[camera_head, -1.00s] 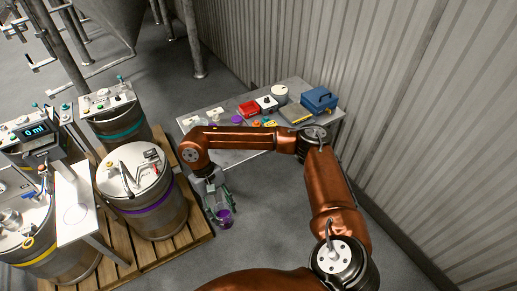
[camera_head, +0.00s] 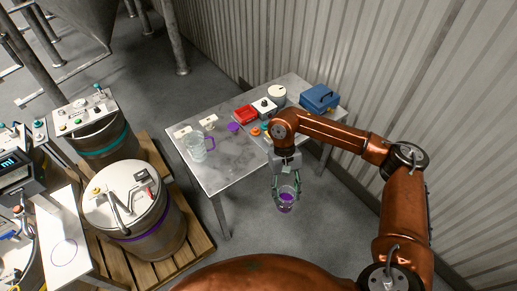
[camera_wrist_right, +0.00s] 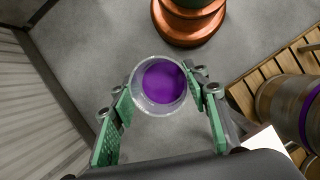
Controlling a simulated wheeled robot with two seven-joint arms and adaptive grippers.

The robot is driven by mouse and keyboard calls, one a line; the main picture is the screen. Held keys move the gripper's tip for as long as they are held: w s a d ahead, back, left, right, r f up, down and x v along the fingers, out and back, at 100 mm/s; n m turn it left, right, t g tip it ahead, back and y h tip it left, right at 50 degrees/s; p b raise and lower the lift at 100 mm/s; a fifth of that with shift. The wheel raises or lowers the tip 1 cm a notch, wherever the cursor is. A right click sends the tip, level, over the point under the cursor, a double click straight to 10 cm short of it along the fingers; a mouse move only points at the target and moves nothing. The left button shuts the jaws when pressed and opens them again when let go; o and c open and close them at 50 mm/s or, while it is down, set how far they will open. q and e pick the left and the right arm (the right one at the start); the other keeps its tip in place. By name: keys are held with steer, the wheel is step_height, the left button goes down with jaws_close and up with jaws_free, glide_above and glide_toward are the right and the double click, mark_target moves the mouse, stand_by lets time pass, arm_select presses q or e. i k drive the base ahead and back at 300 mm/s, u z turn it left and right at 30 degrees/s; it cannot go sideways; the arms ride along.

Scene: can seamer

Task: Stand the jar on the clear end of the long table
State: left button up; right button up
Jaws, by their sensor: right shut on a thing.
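The jar (camera_head: 286,201) is clear with purple contents and hangs upright, clear of the table, in front of its near edge. My right gripper (camera_head: 285,186) is shut on it from above. In the right wrist view the jar (camera_wrist_right: 161,84) sits between the green finger pads of my right gripper (camera_wrist_right: 162,95), its purple contents showing through the round opening. The long table (camera_head: 215,172) stands behind the jar; its left part has bare grey top around a clear pitcher. My left gripper is not in view.
On the table are a clear pitcher (camera_head: 196,147), a purple cup (camera_head: 233,127), a red box (camera_head: 245,114), a white canister (camera_head: 277,95) and a blue case (camera_head: 320,98). Kegs, one purple-banded (camera_head: 132,200), stand on a wooden pallet (camera_head: 190,229) at left.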

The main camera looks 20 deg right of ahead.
mark_target(241, 157)
steer(key=u, duration=0.05)
steer(key=i, duration=1.15)
steer(key=u, duration=0.5)
